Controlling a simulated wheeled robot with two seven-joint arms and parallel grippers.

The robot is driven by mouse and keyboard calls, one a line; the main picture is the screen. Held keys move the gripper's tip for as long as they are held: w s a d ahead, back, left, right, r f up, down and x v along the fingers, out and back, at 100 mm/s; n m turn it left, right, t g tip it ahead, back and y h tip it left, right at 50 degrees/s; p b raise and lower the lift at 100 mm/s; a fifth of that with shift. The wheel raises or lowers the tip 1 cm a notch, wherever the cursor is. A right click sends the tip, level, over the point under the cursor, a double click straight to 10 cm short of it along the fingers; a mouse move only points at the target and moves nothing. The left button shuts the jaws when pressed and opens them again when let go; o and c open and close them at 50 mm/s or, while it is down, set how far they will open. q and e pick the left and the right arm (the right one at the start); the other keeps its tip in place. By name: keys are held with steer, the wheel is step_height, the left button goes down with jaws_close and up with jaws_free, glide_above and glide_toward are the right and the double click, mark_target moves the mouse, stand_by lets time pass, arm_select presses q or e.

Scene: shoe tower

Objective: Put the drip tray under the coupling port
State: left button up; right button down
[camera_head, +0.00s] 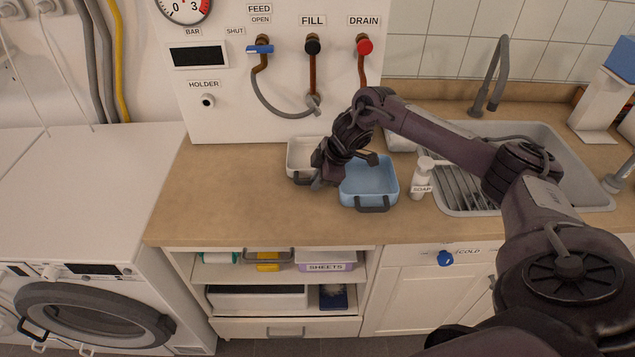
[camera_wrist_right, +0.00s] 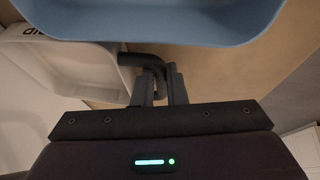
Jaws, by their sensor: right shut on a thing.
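The drip tray (camera_head: 303,146) is a white shallow tray at the panel's foot, to the left of a blue tray. Its white wall and part of an upside-down label show in the right wrist view (camera_wrist_right: 95,62). My right gripper (camera_head: 319,179) is shut on the tray's dark handle (camera_wrist_right: 140,61) at its front. I cannot tell whether the tray rests on the counter or is just above it. What looks like the coupling port (camera_head: 314,101) is at the lower end of the FILL pipe, with a grey hose joined there, above and behind the tray. My left gripper is not in view.
The blue tray (camera_head: 370,177) stands close to the right of my gripper. A soap bottle (camera_head: 423,178) and the sink (camera_head: 545,140) are further right. The counter (camera_head: 215,190) is clear on the left. A white object behind the blue tray is partly hidden by my arm.

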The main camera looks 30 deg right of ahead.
steer(key=shift+f, duration=0.15)
stand_by(0.5)
steer(key=c, duration=1.4)
jaws_free()
steer(key=b+v, duration=0.1)
steer(key=v, duration=0.6)
steer(key=shift+s+r, duration=0.1)
steer(key=shift+r, duration=0.25)
